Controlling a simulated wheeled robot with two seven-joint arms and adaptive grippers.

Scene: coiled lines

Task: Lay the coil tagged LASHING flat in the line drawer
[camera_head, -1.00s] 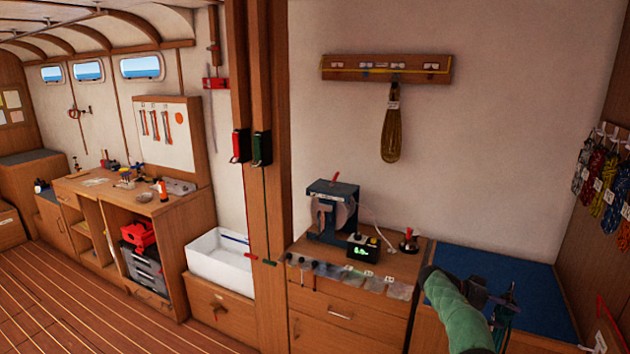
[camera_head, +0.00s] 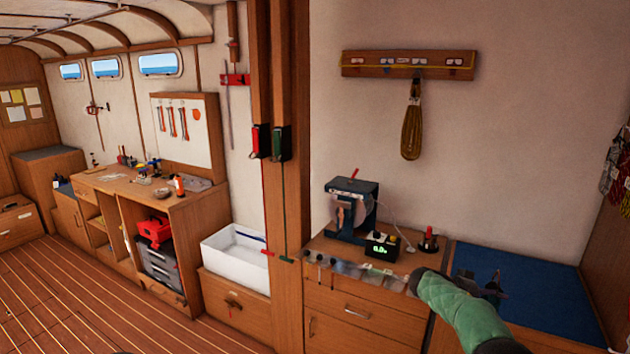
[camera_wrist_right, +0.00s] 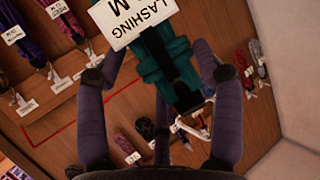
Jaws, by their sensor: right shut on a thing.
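The coil tagged LASHING is a dark teal bundle (camera_wrist_right: 165,75) with a white tag (camera_wrist_right: 131,20) in the right wrist view. My right gripper (camera_wrist_right: 158,58) is shut on it, with dark fingers on both sides. In the head view my right gripper (camera_head: 492,285) is above the blue-topped bench at the lower right; the coil cannot be made out clearly there. My left gripper is not in view.
A wooden post (camera_head: 290,190) stands left of the cabinet. The floor (camera_head: 90,300) at left is clear.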

